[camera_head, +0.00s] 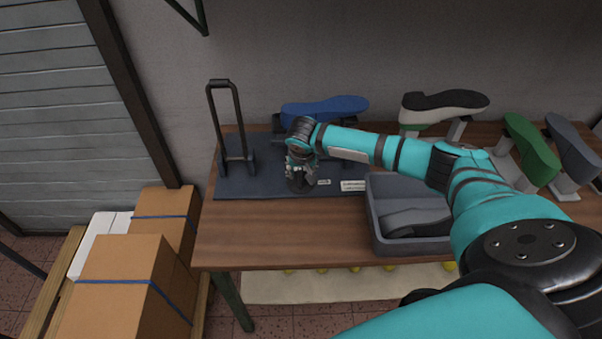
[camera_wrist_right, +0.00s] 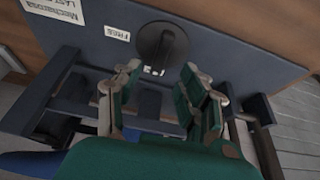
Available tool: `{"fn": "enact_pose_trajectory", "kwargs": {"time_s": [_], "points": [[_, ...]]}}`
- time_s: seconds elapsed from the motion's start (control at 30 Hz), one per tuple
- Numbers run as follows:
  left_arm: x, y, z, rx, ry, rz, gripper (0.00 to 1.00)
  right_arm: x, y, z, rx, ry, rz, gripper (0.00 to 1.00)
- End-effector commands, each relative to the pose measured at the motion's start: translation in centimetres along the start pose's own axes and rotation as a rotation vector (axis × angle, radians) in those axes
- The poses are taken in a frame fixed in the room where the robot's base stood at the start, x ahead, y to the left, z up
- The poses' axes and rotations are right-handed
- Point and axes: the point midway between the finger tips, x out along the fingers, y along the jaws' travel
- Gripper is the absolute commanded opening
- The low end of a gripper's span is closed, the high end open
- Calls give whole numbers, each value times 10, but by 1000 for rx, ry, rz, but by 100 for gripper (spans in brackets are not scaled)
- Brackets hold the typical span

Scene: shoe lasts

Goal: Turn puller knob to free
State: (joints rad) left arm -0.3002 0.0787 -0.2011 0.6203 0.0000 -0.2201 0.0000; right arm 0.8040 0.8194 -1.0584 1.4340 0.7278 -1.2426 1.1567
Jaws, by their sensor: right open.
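The puller knob (camera_wrist_right: 162,46) is a round dark knob with a raised bar across it, on the puller's dark base board (camera_head: 235,187). In the wrist view the bar runs nearly up and down, its lower end toward a small, partly hidden white label (camera_wrist_right: 153,71). The FREE label (camera_wrist_right: 117,33) lies left of the knob there. My right gripper (camera_head: 301,178) is over the knob, which it largely hides in the head view. In the wrist view its two fingers (camera_wrist_right: 161,72) are apart, with nothing between their tips. My left gripper is not seen.
A tall black handle (camera_head: 225,120) stands at the board's left. A blue last (camera_head: 325,110) is behind my wrist. A grey bin (camera_head: 376,232) stands right of the board. More lasts stand along the table's (camera_head: 270,245) back right. Cardboard boxes (camera_head: 125,275) are at the left.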

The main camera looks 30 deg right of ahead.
Motion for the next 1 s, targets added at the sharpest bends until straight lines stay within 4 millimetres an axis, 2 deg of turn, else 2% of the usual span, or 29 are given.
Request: {"fn": "enact_pose_trajectory", "kwargs": {"time_s": [0.1, 0.3, 0.5, 0.73, 1.0], "points": [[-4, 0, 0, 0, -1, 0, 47, 24, 0, 0, 1, -2, 2, 41], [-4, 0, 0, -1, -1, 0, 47, 50, -1, 0, 0, -1, 0, 41], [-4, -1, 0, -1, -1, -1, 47, 59, 0, 0, 0, 1, -1, 41], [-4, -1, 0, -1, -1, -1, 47, 60, 0, 0, -1, 1, -1, 41], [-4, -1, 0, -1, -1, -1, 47, 60, 0, 0, -1, 0, -1, 6]]}}
